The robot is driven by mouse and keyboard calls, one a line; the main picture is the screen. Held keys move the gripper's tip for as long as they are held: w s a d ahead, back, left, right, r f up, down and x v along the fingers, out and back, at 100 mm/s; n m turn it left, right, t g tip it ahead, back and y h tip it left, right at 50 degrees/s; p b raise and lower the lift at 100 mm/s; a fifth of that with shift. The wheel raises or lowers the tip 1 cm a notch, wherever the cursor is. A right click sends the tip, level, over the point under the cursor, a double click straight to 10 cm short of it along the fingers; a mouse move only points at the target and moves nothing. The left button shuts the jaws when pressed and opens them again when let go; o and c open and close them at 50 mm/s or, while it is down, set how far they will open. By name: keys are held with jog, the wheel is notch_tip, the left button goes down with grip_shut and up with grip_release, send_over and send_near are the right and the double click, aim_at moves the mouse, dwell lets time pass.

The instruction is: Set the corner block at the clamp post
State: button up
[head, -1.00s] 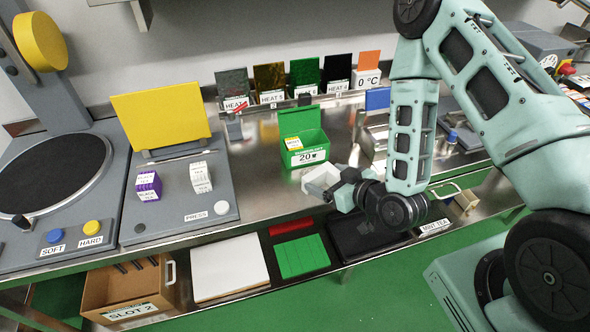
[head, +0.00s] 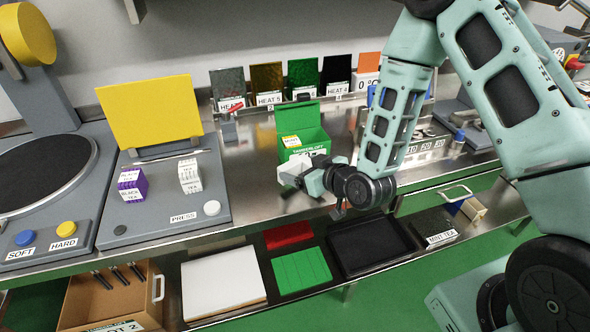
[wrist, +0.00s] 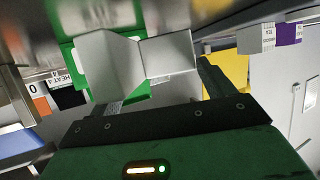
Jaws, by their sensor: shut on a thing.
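The white corner block (head: 293,171) is held in my gripper (head: 306,178), just in front of the green box over the steel table. In the wrist view the corner block (wrist: 112,66) shows two pale faces meeting at an angle, close to the dark jaws (wrist: 160,98). My gripper is shut on it. In the head view the jaws partly cover the block, so I cannot tell whether it touches the table. I cannot clearly pick out the clamp post in either view.
The open green box (head: 303,143) stands right behind my gripper. A grey press (head: 170,208) with a yellow plate (head: 150,108) is to the left. Upright coloured plates (head: 267,82) line the back. A lower shelf holds a black tray (head: 372,246).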

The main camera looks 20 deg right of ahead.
aim_at(297, 170)
jog(key=x, duration=0.1)
jog(key=p+x, duration=0.1)
jog(key=x, duration=0.1)
jog(key=shift+s+f, duration=0.1)
jog(key=shift+f, duration=0.15)
jog(key=shift+w+a+f, duration=0.1)
jog(key=shift+w+f, duration=0.25)
jog(key=shift+f, duration=0.05)
jog(key=shift+f, duration=0.2)
jog(key=o, duration=1)
jog(key=shift+o, duration=0.2)
jog(key=shift+r, duration=0.1)
